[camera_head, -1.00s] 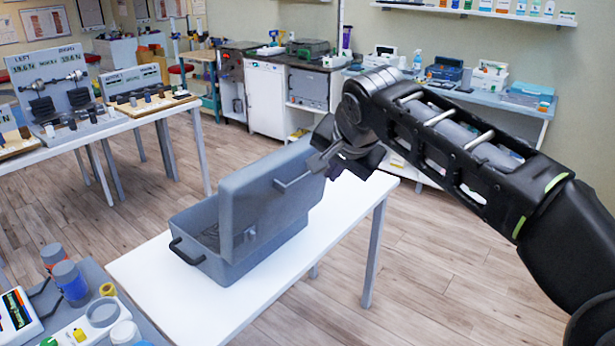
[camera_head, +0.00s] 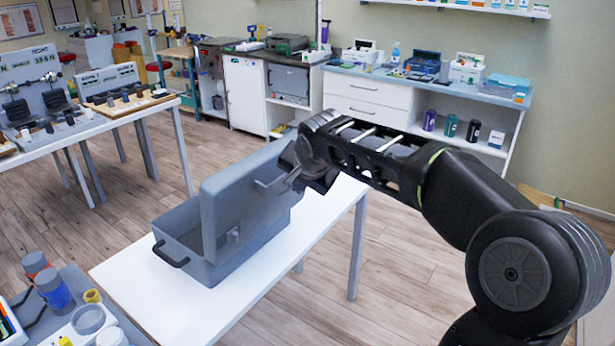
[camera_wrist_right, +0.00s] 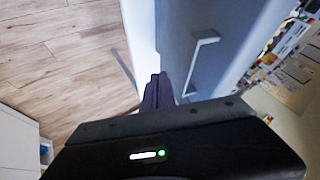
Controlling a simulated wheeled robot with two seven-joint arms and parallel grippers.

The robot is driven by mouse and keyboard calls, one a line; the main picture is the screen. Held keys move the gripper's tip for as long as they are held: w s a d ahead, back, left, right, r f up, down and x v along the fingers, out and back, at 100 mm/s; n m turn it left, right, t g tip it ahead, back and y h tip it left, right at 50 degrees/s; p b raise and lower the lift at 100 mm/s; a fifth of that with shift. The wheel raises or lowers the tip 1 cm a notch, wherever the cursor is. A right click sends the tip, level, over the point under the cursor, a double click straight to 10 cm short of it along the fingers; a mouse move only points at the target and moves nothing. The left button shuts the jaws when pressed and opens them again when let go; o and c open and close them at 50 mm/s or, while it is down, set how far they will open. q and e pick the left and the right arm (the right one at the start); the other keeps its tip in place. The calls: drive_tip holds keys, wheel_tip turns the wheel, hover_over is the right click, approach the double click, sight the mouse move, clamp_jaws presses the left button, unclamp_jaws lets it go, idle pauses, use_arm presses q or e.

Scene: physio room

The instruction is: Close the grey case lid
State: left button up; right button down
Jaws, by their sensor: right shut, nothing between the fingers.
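The grey case (camera_head: 190,262) stands on the white table with its lid (camera_head: 228,205) raised nearly upright. The lid's handle (camera_head: 262,186) is on the side facing my right arm. My right gripper (camera_head: 292,178) is shut and empty, close to that side of the lid near the handle. In the right wrist view the shut fingertips (camera_wrist_right: 158,84) show beside the lid (camera_wrist_right: 175,35), with the lid handle (camera_wrist_right: 206,40) farther off to the right. I cannot tell whether the fingers touch the lid. My left gripper is not in view.
The white table (camera_head: 130,285) has bare room in front of the case. A nearer table at lower left holds cups (camera_head: 54,290) and small items. A cabinet counter (camera_head: 365,85) with boxes stands behind. Open wooden floor (camera_head: 400,275) lies to the right.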

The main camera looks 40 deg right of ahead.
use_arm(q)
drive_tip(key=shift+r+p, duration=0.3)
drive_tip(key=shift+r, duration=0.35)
use_arm(e)
drive_tip(key=shift+w+a+r, duration=0.2)
drive_tip(key=shift+w+a, duration=0.05)
drive_tip(key=shift+w, duration=0.4)
drive_tip(key=shift+w+a+r, duration=0.15)
drive_tip(key=shift+w+a, duration=0.1)
drive_tip(key=shift+w, duration=0.4)
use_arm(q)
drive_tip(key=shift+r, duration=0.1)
use_arm(e)
drive_tip(key=shift+r, duration=0.15)
